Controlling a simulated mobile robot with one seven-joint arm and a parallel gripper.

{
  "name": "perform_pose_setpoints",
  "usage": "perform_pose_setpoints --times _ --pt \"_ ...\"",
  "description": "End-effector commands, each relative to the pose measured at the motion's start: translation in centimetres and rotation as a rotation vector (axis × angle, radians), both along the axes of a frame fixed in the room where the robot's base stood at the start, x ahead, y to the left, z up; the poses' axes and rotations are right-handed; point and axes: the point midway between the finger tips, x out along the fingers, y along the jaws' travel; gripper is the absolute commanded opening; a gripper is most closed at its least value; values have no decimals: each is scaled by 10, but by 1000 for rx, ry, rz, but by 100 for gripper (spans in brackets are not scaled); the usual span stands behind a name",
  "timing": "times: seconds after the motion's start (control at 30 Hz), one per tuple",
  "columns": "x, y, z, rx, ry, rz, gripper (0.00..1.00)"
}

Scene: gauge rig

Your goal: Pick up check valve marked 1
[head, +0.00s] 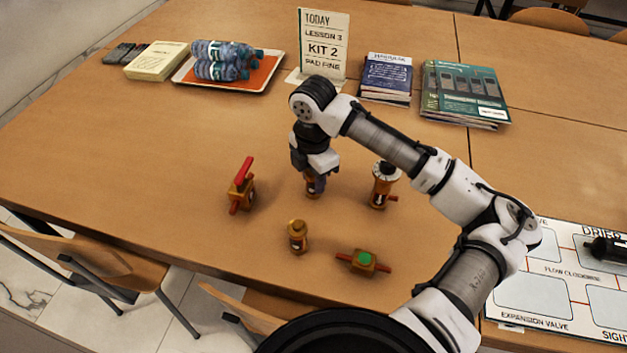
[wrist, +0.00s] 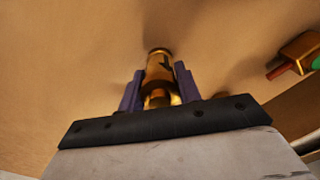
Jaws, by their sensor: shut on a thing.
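My gripper (head: 315,176) points down over the middle of the table. Its purple fingers, seen in the wrist view (wrist: 160,92), are shut on a small brass valve (wrist: 159,67) with a dark mark on its side. I cannot read this mark as a number. The lower end of the held brass valve (head: 314,188) shows below the fingers in the head view; whether it touches the table is unclear. A similar brass valve (head: 297,237) with a pale label stands upright nearer the front, apart from my gripper; its marking is too small to read.
A red-handled valve (head: 241,188) stands to the left, a gauge-topped brass fitting (head: 382,186) to the right, and a green-topped valve (head: 363,262) in front. A tray (head: 186,79) of bottles, a sign (head: 322,45) and booklets (head: 464,92) are behind.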

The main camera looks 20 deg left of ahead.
Motion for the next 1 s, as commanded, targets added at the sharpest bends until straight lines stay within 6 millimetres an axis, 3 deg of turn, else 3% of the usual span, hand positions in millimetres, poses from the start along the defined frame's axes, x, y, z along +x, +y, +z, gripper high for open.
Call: perform_pose_setpoints --times 0.1,0.37,0.57,0.77,1.0 --pt "0 0 0 0 0 0 7" --pt "0 0 2 0 0 0 7" --pt "1 0 16 1 -2 1 7" --pt "1 1 59 1 -5 1 7" --pt "1 0 128 -4 -6 0 7"
